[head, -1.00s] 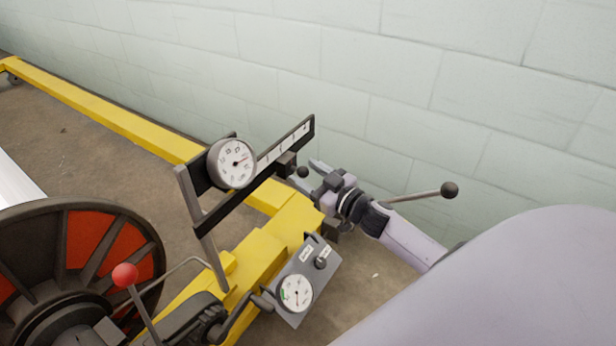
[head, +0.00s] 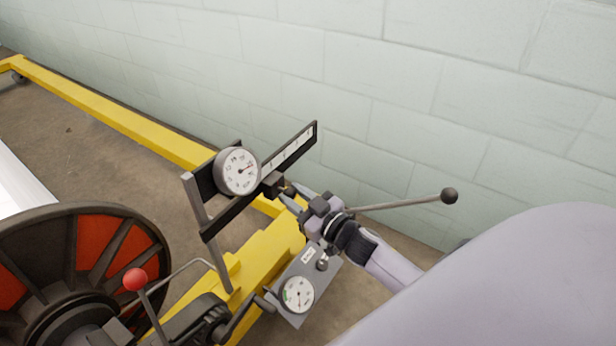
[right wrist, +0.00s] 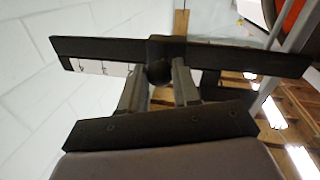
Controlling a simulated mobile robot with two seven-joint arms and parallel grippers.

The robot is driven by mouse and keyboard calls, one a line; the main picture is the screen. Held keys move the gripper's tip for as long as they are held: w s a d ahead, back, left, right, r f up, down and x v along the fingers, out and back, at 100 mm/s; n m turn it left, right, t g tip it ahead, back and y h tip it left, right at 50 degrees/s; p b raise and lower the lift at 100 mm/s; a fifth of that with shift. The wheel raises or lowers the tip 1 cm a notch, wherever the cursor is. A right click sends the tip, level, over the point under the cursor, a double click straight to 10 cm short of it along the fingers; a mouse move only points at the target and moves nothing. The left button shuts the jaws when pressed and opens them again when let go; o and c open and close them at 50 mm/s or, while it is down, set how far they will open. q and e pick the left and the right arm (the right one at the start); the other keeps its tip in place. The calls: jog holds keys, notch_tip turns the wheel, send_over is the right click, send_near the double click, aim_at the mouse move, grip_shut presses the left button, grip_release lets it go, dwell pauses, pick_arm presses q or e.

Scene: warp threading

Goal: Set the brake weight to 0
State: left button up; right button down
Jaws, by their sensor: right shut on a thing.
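The brake weight is a black block (head: 272,184) on a slanted black scale bar (head: 222,216), just right of the round dial. A white scale strip (head: 293,147) runs along the bar's upper right part. My right gripper (head: 291,195) is shut on the weight's knob, which it mostly hides in the head view. In the right wrist view, the weight (right wrist: 166,48) sits on the bar with its round dark knob (right wrist: 159,73) between the fingers; the white strip (right wrist: 95,67) lies to its left. The scale marks are too small to read. My left gripper is out of view.
A round dial (head: 238,171) is fixed on the bar's upright. Below stand a grey panel with a gauge (head: 298,294), a red-knobbed lever (head: 135,279) and a red and black wheel (head: 95,245). A yellow frame (head: 130,122) runs along the pale block wall.

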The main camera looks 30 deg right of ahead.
jog(key=a, duration=0.1)
jog(key=s+a, duration=0.1)
jog(key=a, duration=0.1)
jog(key=shift+s+p, duration=0.1)
jog(key=shift+p, duration=0.2)
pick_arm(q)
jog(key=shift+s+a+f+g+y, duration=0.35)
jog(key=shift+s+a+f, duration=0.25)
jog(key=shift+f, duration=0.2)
pick_arm(e)
jog(key=shift+s+a+f, duration=0.1)
jog(key=shift+s+a, duration=0.1)
jog(key=shift+a, duration=0.2)
jog(key=c, duration=0.8)
grip_release()
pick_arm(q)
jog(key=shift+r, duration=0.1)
pick_arm(e)
jog(key=p, duration=0.1)
send_near(272, 194)
jog(key=s, duration=0.2)
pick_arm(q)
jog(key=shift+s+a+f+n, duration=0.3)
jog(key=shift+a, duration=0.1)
pick_arm(e)
jog(key=shift+s+a+f, duration=0.15)
jog(key=shift+s+a, duration=0.1)
